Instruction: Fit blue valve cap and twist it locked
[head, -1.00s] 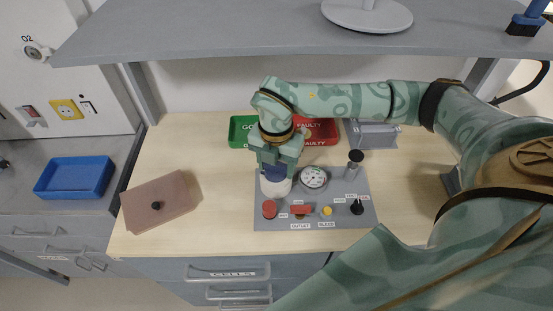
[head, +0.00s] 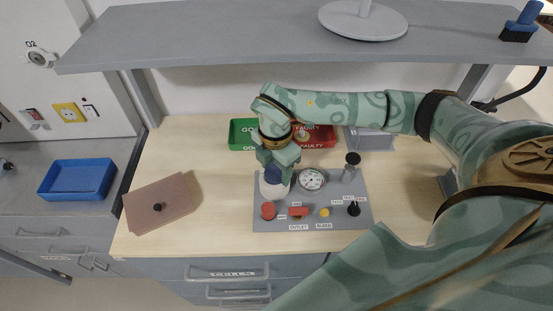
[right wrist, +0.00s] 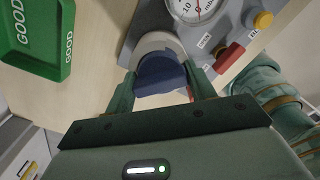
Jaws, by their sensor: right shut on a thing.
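The blue valve cap (head: 272,175) sits at the top of a white cylindrical fitting (head: 273,190) on the grey panel (head: 340,218). My right gripper (head: 276,166) reaches down from above and is shut on the cap. In the right wrist view the cap (right wrist: 160,75) lies between the two fingers (right wrist: 163,88), against the white ring of the fitting (right wrist: 156,43). The wrist hides part of the cap in the head view, and I cannot tell how deeply it is seated. My left gripper is not in view.
The panel carries a gauge (head: 311,179), a red knob (head: 268,210), a red handle (head: 299,211), a yellow button (head: 324,212) and a black knob (head: 354,208). Behind stand a green tray (head: 241,134) and a red tray (head: 321,136). A brown plate (head: 165,203) lies left. A shelf (head: 220,38) overhangs the back.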

